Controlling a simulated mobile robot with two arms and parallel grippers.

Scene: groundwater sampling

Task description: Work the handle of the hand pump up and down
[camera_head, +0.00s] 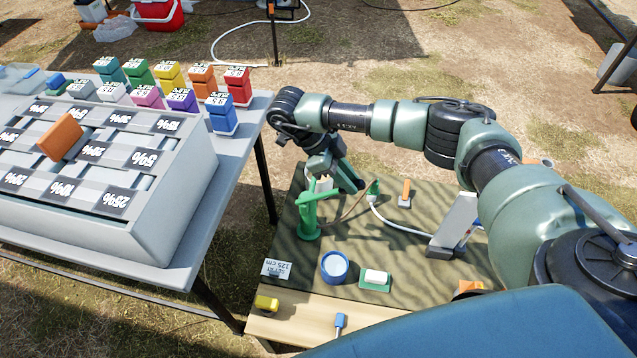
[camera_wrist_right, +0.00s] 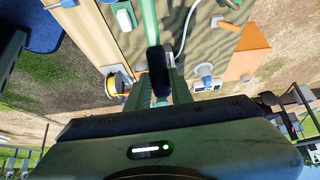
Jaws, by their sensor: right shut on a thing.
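The green hand pump (camera_head: 309,222) stands upright near the back left of the low table. Its green handle arm slants from the pump's top toward my right gripper (camera_head: 350,190), which reaches down from above. In the right wrist view, the green handle (camera_wrist_right: 149,22) runs down to a dark grip (camera_wrist_right: 159,72) between my fingers; the right gripper (camera_wrist_right: 160,88) is shut on it. The fingers partly hide the handle's end in the head view. My left gripper is in neither view.
On the low table (camera_head: 345,250) lie a blue-rimmed cup (camera_head: 335,266), a white block on a green mat (camera_head: 375,284), a label card (camera_head: 276,268) and a yellow item (camera_head: 267,303). A white hose (camera_head: 400,229) runs right. A grey rack table (camera_head: 190,250) stands close left.

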